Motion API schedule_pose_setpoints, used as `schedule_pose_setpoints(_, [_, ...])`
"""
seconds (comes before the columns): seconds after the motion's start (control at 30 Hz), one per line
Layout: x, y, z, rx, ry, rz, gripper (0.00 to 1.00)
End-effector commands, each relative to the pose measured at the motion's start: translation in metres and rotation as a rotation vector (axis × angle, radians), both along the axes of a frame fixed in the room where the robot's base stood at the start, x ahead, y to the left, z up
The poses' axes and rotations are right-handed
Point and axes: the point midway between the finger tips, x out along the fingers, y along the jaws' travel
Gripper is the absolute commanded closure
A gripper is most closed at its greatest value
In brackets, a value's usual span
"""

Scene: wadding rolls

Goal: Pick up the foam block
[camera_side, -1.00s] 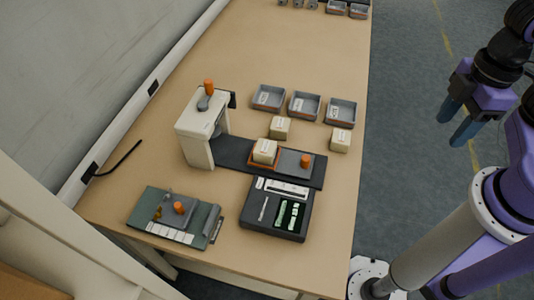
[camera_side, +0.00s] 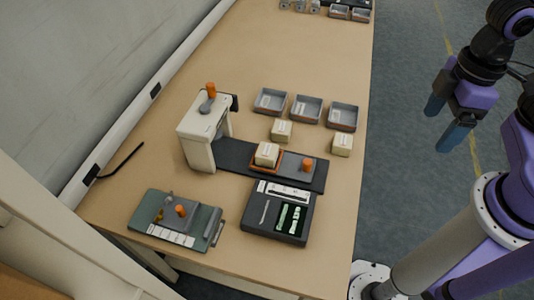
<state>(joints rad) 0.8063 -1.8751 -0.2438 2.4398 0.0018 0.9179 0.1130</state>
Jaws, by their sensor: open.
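Three cream foam blocks with small labels show in the side view. One foam block (camera_side: 267,154) sits in an orange-rimmed holder (camera_side: 280,167) on the dark base plate of the white press. Another foam block (camera_side: 281,131) stands on the table just behind it. A third foam block (camera_side: 342,144) stands near the table's right edge. My gripper (camera_side: 446,122) is open and empty, with blue fingers pointing down. It hangs over the floor to the right of the table, apart from all the blocks.
The white press (camera_side: 196,139) stands at the left of the dark plate (camera_side: 232,154). Three grey trays (camera_side: 307,109) line up behind the blocks. A black case (camera_side: 277,226) and a green fixture board (camera_side: 162,232) lie in front. The far table is mostly clear.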

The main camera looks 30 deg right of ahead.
Motion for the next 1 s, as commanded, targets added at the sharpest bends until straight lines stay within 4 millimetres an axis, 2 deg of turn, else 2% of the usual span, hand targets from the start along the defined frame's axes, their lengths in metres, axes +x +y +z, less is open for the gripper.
schedule_pose_setpoints(0.47, [0.111,0.107,0.001,-0.005,0.016,-0.707,0.17])
schedule_pose_setpoints(0.7, [0.163,0.156,-0.009,-0.007,0.023,-1.069,0.17])
schedule_pose_setpoints(1.0, [0.219,0.206,-0.028,-0.009,0.029,-1.506,0.17])
